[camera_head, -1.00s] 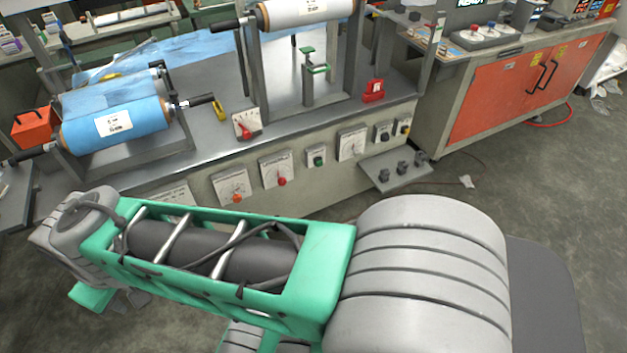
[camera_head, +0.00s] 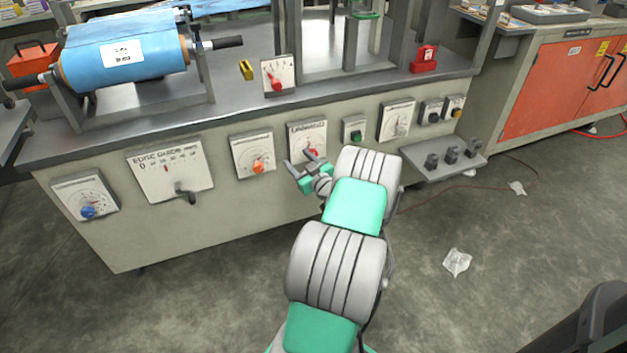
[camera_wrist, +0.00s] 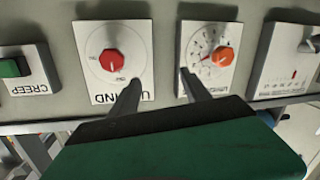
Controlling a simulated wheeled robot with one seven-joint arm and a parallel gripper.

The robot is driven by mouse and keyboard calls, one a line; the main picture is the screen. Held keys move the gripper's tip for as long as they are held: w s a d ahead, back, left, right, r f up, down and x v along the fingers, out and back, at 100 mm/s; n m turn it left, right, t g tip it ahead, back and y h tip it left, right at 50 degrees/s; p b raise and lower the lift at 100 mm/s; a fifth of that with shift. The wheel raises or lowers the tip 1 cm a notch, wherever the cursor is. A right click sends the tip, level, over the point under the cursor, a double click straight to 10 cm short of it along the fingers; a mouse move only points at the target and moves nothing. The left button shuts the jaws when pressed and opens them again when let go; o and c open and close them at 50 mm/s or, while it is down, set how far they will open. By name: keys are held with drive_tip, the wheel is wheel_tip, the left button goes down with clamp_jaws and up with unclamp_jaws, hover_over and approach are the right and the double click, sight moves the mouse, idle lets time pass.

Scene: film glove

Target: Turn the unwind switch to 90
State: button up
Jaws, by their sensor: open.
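The unwind switch is a red knob (camera_wrist: 113,62) on a white plate lettered "UNWIND", which shows inverted and partly hidden in the wrist view. In the head view the red knob (camera_head: 311,153) sits on the front panel, just beyond my gripper. My gripper (camera_wrist: 160,79) is open and empty. In the wrist view its left finger overlaps the unwind plate near the lettering, and its right finger overlaps the edge of the orange knob's plate. The red knob is left of and above the left fingertip, not between the fingers. The head view shows my gripper (camera_head: 301,164) close to the panel.
An orange knob (camera_head: 258,167) and the edge guide plate (camera_head: 153,178) are left of the unwind plate in the head view. A green creep button (camera_head: 355,135) is to its right. A shelf (camera_head: 443,158) juts out farther right. Open floor lies in front.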

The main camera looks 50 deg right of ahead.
drive_tip(key=s+d+f+m+h, duration=0.2)
drive_tip(key=s+d+f+h, duration=0.1)
drive_tip(key=s+d+f, duration=0.15)
drive_tip(key=x, duration=0.2)
drive_tip(key=b+x, duration=0.1)
drive_tip(key=x, duration=0.1)
drive_tip(key=r+b+x, duration=0.1)
drive_tip(key=x, duration=0.2)
drive_tip(key=shift+s+d+r, duration=0.1)
drive_tip(key=shift+d, duration=0.15)
clamp_jaws()
